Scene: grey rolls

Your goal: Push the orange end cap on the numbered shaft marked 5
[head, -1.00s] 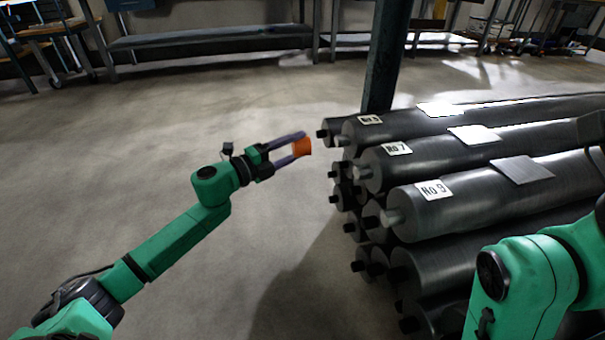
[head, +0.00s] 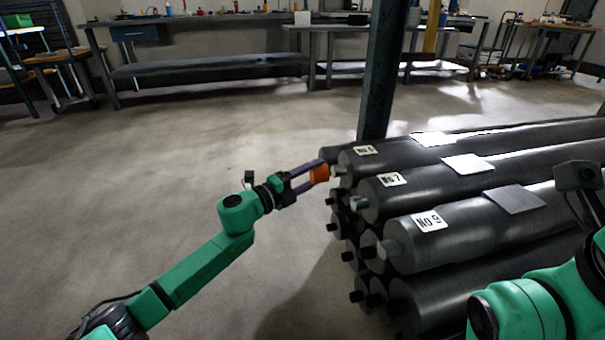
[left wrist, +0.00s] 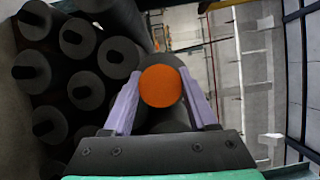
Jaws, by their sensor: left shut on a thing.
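My left gripper (head: 314,172) is shut on the orange end cap (head: 320,174), with a purple finger on each side. The cap is right beside the shaft end (head: 338,170) of the roll (head: 400,150) whose small label (head: 364,150) seems to read No 5. I cannot tell whether cap and shaft touch. In the left wrist view the cap (left wrist: 161,86) sits between the fingers and hides the shaft end behind it. My right arm shows at the lower right, but its gripper fingers are not in view.
Rolls marked No 7 (head: 391,180) and No 9 (head: 430,221) lie nearer, with bare shaft ends. More rolls are stacked below. A dark post (head: 382,70) stands behind the stack. Workbenches (head: 205,70) line the back. The floor (head: 130,190) to the left is clear.

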